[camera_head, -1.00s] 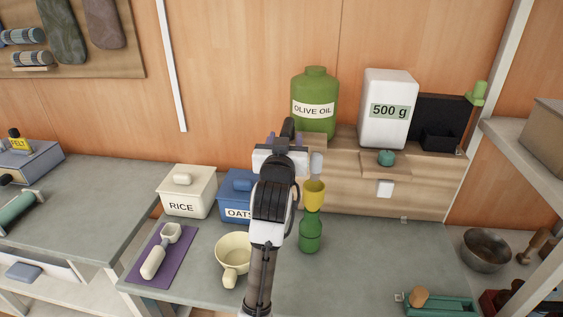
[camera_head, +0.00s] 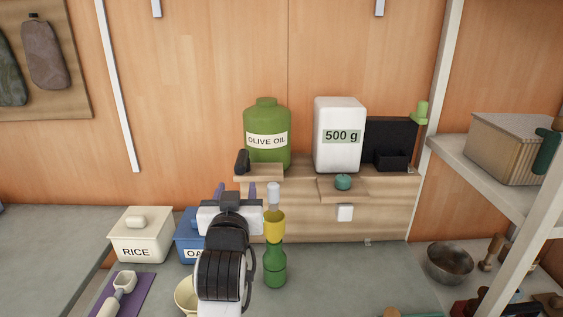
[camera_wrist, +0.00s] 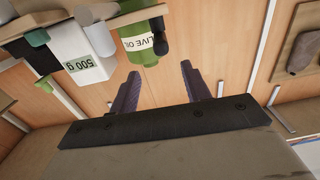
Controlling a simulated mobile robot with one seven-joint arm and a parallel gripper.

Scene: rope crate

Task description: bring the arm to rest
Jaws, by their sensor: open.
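My gripper (camera_head: 236,190) is raised over the worktop, in front of the wooden stand, its arm reaching up from the bottom of the head view. In the wrist view its two purple fingers (camera_wrist: 160,90) stand apart with nothing between them, so it is open and empty. Beyond the fingers, the wrist view shows the wooden wall and, to the left, the green olive oil container (camera_wrist: 143,48) and the white 500 g container (camera_wrist: 82,45). The arm partly hides the blue oats box and the cream cup in the head view.
A green bottle with a yellow funnel (camera_head: 274,228) stands close to the right of my gripper. The rice box (camera_head: 141,240) and a scoop on a purple mat (camera_head: 120,288) are left. The wooden stand (camera_head: 385,215) is behind. A metal bowl (camera_head: 450,262) and shelf are right.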

